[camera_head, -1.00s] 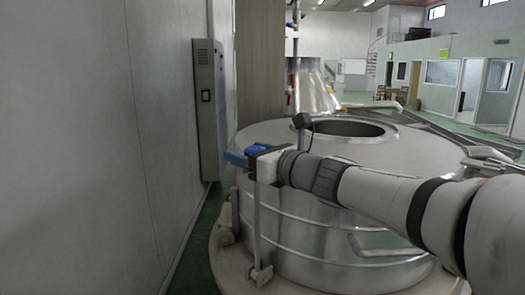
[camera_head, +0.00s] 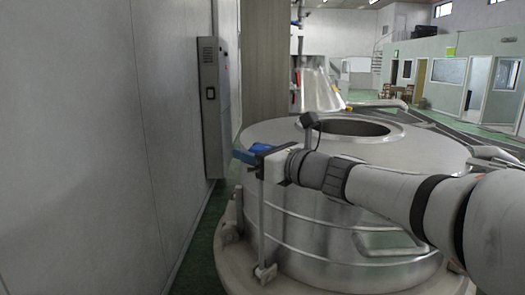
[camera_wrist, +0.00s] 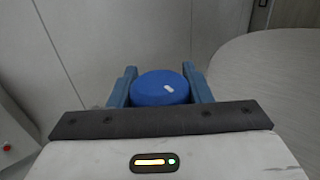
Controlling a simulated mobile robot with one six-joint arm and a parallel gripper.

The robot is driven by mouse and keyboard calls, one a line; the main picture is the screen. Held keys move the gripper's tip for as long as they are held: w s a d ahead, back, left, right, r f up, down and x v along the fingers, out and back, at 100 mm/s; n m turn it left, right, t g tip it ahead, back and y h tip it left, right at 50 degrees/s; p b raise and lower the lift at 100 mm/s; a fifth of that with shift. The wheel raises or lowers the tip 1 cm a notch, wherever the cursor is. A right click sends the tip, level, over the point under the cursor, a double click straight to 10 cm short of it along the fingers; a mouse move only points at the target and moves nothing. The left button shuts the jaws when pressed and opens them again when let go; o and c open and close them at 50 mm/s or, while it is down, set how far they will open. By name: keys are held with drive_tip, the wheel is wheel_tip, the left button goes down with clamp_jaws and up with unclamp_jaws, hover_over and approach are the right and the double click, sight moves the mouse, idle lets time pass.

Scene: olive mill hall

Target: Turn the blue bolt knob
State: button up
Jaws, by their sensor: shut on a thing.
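In the head view my gripper (camera_head: 254,153) is at the left rim of the steel vat (camera_head: 330,225), at the top of an upright rod (camera_head: 262,225). The knob cannot be told apart from the blue fingers in the head view.
A grey wall (camera_head: 80,150) runs along the left, with a grey cabinet (camera_head: 210,105) on it. The vat top has a round opening (camera_head: 350,127) and metal handles (camera_head: 490,160). A narrow strip of green floor (camera_head: 190,235) lies between wall and vat.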

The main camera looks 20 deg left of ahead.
drive_tip(key=n+g+y+p, duration=0.1)
drive_tip(key=n+g, duration=0.1)
drive_tip(key=g, duration=0.1)
drive_tip(key=shift+r+g, duration=0.1)
drive_tip(key=shift+g, duration=0.2)
drive_tip(key=shift+s+n+g+y, duration=0.25)
drive_tip(key=shift+n+g+y, duration=0.15)
drive_tip(key=shift+n+g, duration=0.55)
drive_tip(key=o, duration=1)
drive_tip(key=d, duration=0.2)
drive_tip(key=d+b, duration=0.1)
drive_tip(key=d, duration=0.2)
drive_tip(key=s+d+b, duration=0.1)
drive_tip(key=d, duration=0.1)
drive_tip(key=shift+s+d, duration=0.1)
drive_tip(key=shift+d, duration=0.2)
drive_tip(key=shift+c, duration=0.5)
